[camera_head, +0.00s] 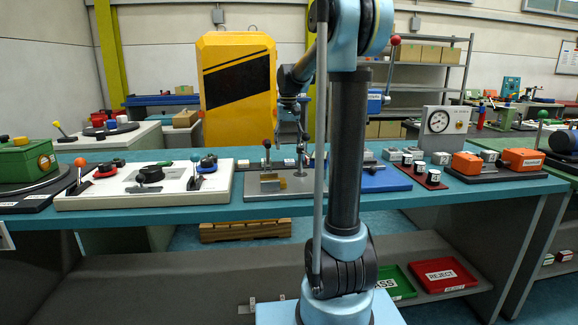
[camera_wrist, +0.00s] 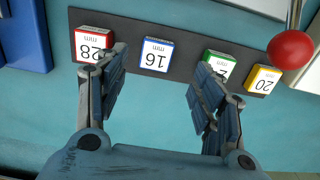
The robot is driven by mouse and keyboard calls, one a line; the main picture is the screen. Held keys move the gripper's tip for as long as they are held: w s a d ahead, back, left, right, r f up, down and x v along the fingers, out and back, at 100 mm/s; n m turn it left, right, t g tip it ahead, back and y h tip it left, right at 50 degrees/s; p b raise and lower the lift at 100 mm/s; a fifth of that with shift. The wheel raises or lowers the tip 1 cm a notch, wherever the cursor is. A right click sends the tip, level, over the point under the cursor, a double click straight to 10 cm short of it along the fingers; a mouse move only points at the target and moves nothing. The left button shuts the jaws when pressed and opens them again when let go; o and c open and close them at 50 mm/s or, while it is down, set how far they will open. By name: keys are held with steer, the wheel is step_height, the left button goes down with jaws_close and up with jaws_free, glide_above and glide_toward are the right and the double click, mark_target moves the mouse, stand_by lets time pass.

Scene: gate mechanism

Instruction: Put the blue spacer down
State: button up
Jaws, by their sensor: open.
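The blue spacer (camera_wrist: 157,55), a small block with a white top marked 16 mm, sits in a dark rack strip (camera_wrist: 185,50) in the wrist view. My gripper (camera_wrist: 160,65) is open, with one finger on each side of the blue spacer's near side. Gaps show between the spacer and both fingers, so it is not clasped. A red spacer (camera_wrist: 93,44) marked 28 is left of it, partly behind the left finger. A green spacer (camera_wrist: 222,63) and a yellow spacer marked 20 (camera_wrist: 263,80) are to the right. In the head view my arm largely hides this spot.
A lever with a red ball (camera_wrist: 290,48) rises beside the yellow spacer. A blue fixture (camera_wrist: 22,35) stands at left. In the head view, a white control panel (camera_head: 90,198) lies left on the teal bench (camera_head: 270,208); a red REJECT tray (camera_head: 443,275) lies below.

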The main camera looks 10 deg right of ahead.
mark_target(289, 161)
steer(key=shift+w+d+f, duration=0.15)
steer(key=shift+f, duration=1.55)
steer(key=shift+w+d+f, duration=0.1)
steer(key=shift+w+f, duration=0.05)
steer(key=shift+f, duration=1.5)
steer(key=c, duration=1.3)
steer(key=shift+o, duration=0.2)
